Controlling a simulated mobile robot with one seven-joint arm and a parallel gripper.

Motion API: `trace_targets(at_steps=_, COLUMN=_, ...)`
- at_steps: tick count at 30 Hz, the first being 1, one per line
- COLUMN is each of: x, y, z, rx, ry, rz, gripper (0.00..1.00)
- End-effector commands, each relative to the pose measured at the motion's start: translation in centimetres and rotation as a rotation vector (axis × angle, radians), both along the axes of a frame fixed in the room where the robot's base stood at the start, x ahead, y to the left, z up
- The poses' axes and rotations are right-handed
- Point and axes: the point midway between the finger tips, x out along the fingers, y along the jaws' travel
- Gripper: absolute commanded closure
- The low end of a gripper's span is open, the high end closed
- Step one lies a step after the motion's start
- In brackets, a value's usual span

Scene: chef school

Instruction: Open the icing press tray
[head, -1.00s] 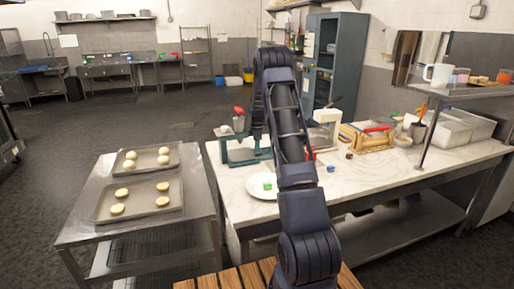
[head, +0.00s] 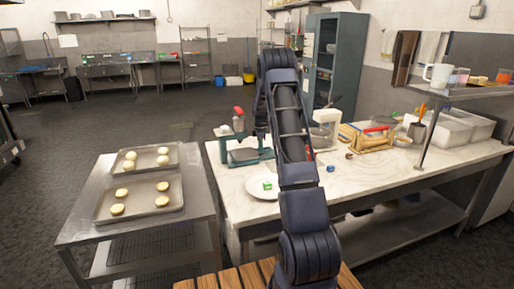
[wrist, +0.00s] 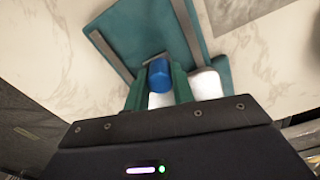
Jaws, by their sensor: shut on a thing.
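The icing press (head: 238,148) stands on the left part of the marble-topped table in the head view, teal with a red top and a grey part low in its frame. In the wrist view its teal base (wrist: 118,22) shows close up with metal strips along it. My gripper (wrist: 158,78) is shut on a blue knob (wrist: 160,70), with a green finger on each side of it. White rounded parts (wrist: 206,86) lie beside and under the fingers. In the head view my arm hides the gripper. I cannot tell how far the tray is out.
Wooden frames and tubs crowd the right side. Two trays of buns (head: 105,212) stand on the left cart.

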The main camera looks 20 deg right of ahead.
Motion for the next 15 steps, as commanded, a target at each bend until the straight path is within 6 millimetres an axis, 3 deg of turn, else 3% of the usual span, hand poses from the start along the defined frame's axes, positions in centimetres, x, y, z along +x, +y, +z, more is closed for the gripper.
trace_targets(at_steps=9, x=0.0, y=-6.7, z=0.0, rx=-0.001, ry=-0.002, rz=-0.005, gripper=1.0)
trace_targets(at_steps=15, x=0.0, y=-9.7, z=0.0, rx=-0.001, ry=-0.002, rz=-0.002, gripper=1.0)
